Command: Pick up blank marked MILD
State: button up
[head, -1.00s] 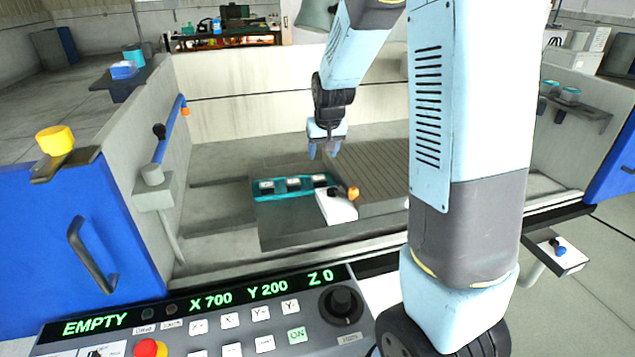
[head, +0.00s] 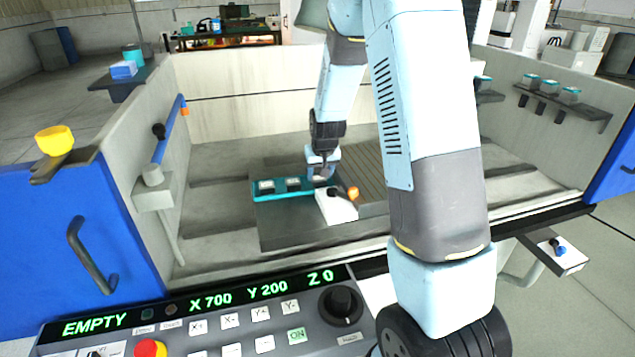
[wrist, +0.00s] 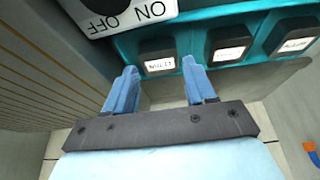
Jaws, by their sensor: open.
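A teal tray (head: 275,197) lies on the machine bed and holds three dark blanks with white labels. In the wrist view the tray (wrist: 190,32) shows with the blanks in a row: one near blank (wrist: 159,62), a middle blank (wrist: 229,53) and a far blank (wrist: 294,45). The labels appear upside down; I cannot read them for certain. My gripper (head: 318,172) is over the tray's right end in the head view, partly hiding the blank there. In the wrist view my gripper (wrist: 158,75) is open and empty, its fingers either side of the near blank's line, apparently short of it.
Tank walls (head: 290,90) enclose the bed. A control panel (head: 230,320) is in front.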

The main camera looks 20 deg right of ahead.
jog(key=shift+x, duration=1.25)
jog(key=c, duration=1)
jog(key=shift+r, duration=0.15)
